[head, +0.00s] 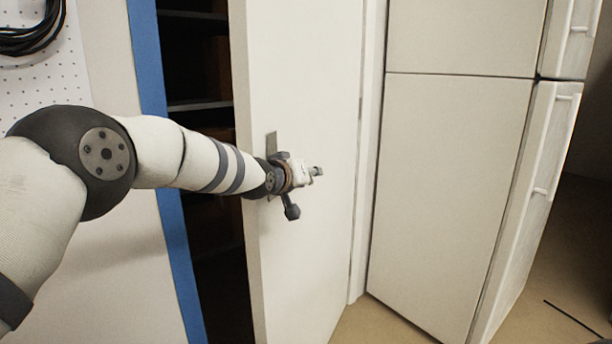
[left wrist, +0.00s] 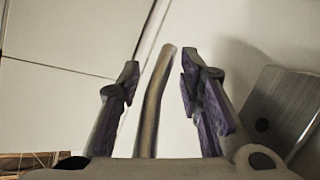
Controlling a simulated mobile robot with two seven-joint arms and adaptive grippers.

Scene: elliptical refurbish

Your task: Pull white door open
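The white door (head: 315,80) stands ajar in the head view, with a dark gap along its left edge. Its metal handle plate (head: 271,143) shows near that edge, partly hidden by my left gripper (head: 304,188). In the left wrist view, the lever handle (left wrist: 152,105) runs between the two purple-padded fingers of my left gripper (left wrist: 160,82). The fingers are apart, with visible space on both sides of the lever. The handle plate (left wrist: 285,108) is at the right there. I cannot tell whether any finger touches the lever. My right gripper is not in view.
Dark shelves (head: 198,105) show through the gap, beside a blue door frame (head: 165,150). A tall white fridge (head: 450,170) stands close to the right of the door. A pegboard (head: 60,70) with coiled cables (head: 32,38) is at upper left. Some floor (head: 385,325) is clear in front.

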